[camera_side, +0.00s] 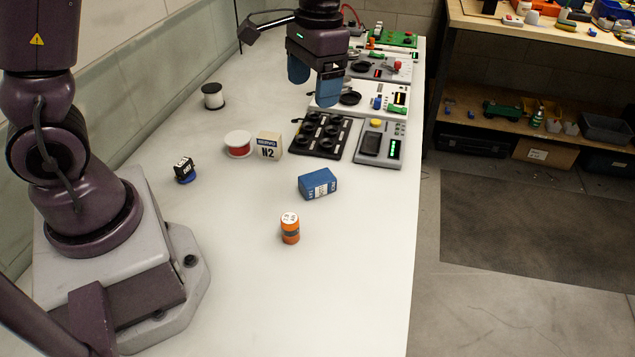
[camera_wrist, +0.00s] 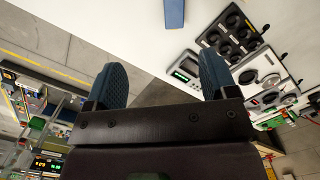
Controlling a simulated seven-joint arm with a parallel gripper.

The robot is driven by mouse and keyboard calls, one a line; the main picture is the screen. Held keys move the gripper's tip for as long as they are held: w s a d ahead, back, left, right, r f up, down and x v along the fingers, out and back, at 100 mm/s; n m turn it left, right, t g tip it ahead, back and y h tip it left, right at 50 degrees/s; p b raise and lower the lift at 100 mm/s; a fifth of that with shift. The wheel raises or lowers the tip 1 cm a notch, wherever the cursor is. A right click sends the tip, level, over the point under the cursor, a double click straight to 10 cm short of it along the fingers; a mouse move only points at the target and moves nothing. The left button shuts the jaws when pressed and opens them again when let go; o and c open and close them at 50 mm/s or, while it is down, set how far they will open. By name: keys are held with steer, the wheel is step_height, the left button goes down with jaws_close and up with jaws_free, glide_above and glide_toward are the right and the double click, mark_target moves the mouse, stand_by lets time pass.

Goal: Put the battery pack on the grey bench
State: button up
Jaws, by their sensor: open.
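A blue box with a white label, which looks like the battery pack (camera_side: 313,184), lies on the pale grey bench (camera_side: 240,290) near its middle. Part of it shows at the top edge of the wrist view (camera_wrist: 174,13). My gripper (camera_side: 315,84) is raised above the far part of the bench, well apart from the blue box and beyond it. In the wrist view its two blue fingers (camera_wrist: 162,82) are spread wide with nothing between them.
An orange cylinder (camera_side: 290,229) stands just in front of the blue box. Behind are a black tray with round wells (camera_side: 318,135), grey panels (camera_side: 379,142), a cream N2 box (camera_side: 268,146) and a red spool (camera_side: 238,144). A small black-and-blue part (camera_side: 185,170) sits left. The near bench is clear.

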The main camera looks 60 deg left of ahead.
steer(key=w+a+f+g, duration=0.25)
steer(key=w+f, duration=0.65)
steer(key=f, duration=0.5)
steer(key=m+g, duration=0.1)
glide_above(334, 175)
steer(key=w+a, duration=0.1)
steer(key=w, duration=0.2)
step_height(334, 175, down, 4)
steer(key=shift+s+f, duration=0.1)
steer(key=shift+f, duration=0.15)
steer(key=shift+x, duration=3.05)
steer(key=shift+d, duration=0.15)
steer(key=shift+c, duration=0.3)
steer(key=c, duration=1.1)
steer(key=shift+o, duration=0.2)
